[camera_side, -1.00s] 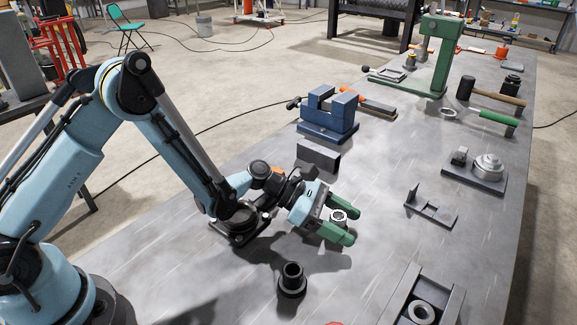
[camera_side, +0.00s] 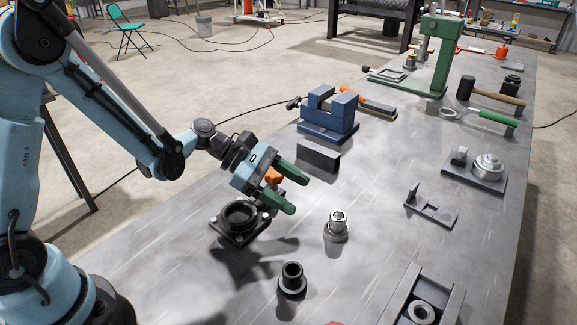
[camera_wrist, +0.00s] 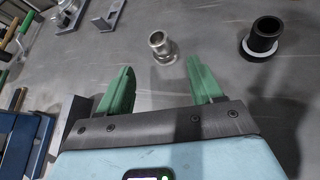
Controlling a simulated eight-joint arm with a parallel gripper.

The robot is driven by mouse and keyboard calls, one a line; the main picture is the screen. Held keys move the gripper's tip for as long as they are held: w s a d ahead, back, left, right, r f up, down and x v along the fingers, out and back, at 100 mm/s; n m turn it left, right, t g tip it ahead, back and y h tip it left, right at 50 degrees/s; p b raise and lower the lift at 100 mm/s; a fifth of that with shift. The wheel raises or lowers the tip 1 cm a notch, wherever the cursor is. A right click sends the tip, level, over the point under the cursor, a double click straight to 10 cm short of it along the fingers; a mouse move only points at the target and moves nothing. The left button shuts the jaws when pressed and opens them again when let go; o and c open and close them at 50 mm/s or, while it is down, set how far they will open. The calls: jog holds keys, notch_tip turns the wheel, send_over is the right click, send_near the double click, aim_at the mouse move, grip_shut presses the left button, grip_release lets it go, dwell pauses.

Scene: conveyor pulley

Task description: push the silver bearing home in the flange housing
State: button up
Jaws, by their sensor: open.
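The dark flange housing (camera_side: 240,214) lies on the table in the side view, its round bore facing up on a square flange. The frames are too small to show whether a bearing sits in the bore. A silver stepped cylinder (camera_side: 337,224) stands upright on the table to the housing's right; it also shows in the wrist view (camera_wrist: 161,46). I cannot tell for certain whether it is the bearing. My gripper (camera_side: 299,195) is open and empty, raised above the table behind the housing. Its green fingers also show in the wrist view (camera_wrist: 160,80), with the silver piece beyond them.
A black flanged sleeve (camera_side: 292,281) stands in front of the silver piece. A blue vise (camera_side: 328,113) and a dark block (camera_side: 318,156) are behind. A tray (camera_side: 453,308) with a pale ring is at front right.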

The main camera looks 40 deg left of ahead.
jog(key=s+a+r+m+t+y, duration=0.1)
jog(key=s+a+r+m+y, duration=0.2)
jog(key=m, duration=0.7)
jog(key=s+a+r+m+t+y, duration=0.1)
jog(key=s+a+r+m+y, duration=0.3)
jog(key=s+a+m+y, duration=0.4)
jog(key=shift+s+a+m+t, duration=0.3)
jog(key=shift+a+m, duration=0.3)
jog(key=shift+m, duration=0.3)
jog(key=shift+w, duration=0.1)
